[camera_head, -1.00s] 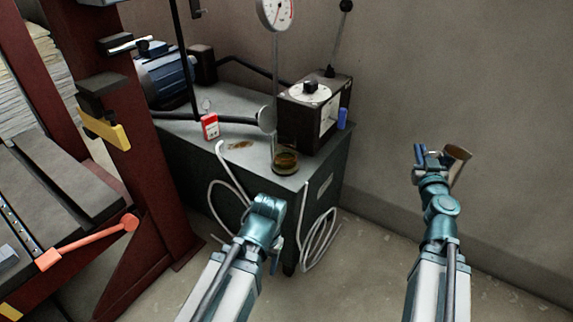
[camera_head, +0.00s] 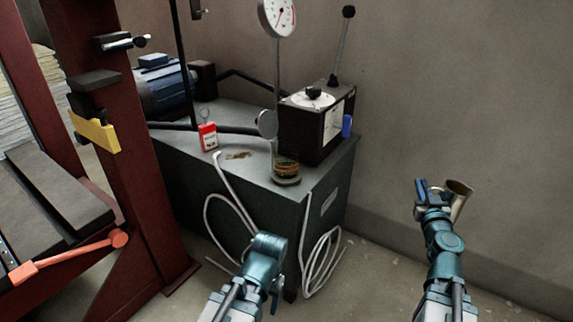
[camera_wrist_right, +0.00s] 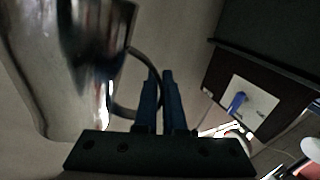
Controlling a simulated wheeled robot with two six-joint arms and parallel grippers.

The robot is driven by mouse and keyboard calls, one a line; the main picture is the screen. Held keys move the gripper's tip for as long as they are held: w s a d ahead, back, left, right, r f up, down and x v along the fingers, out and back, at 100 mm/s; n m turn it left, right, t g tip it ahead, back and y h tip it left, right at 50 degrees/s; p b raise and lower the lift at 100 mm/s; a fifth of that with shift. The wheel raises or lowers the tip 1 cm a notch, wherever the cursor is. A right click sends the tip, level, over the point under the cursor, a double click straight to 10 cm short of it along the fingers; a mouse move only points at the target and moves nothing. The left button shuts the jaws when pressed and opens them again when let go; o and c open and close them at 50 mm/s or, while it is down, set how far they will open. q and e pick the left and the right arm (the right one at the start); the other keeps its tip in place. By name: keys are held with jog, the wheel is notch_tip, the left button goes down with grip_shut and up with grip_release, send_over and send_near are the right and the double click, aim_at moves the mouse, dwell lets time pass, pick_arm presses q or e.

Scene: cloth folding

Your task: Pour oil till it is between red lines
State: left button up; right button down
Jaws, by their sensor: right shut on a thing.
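A clear glass vessel (camera_head: 286,168) stands at the cabinet's front corner in the head view. Reddish lines ring it low down, and its liquid level is too small to read. My right gripper (camera_head: 432,190) is shut on the handle of a metal jug (camera_head: 460,190), well to the right of the glass and apart from it. In the right wrist view the shiny jug (camera_wrist_right: 75,60) fills the left side, its handle running to the closed blue fingers (camera_wrist_right: 160,95). The jug's contents are hidden. My left gripper (camera_head: 275,285) is low in front of the cabinet, its fingers mostly hidden.
The grey cabinet (camera_head: 240,185) bears a dark control box (camera_head: 318,125), a blue motor (camera_head: 165,87), a red-and-white pack (camera_head: 208,137) and a dial gauge (camera_head: 279,17). A red press frame (camera_head: 140,170) stands at left. White hose (camera_head: 322,262) hangs in front. Floor at right is clear.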

dwell(0.3)
pick_arm(q)
notch_tip(320, 180, up, 15)
jog(key=p, duration=1.5)
jog(key=shift+c, duration=0.6)
jog(key=shift+s+a, duration=0.1)
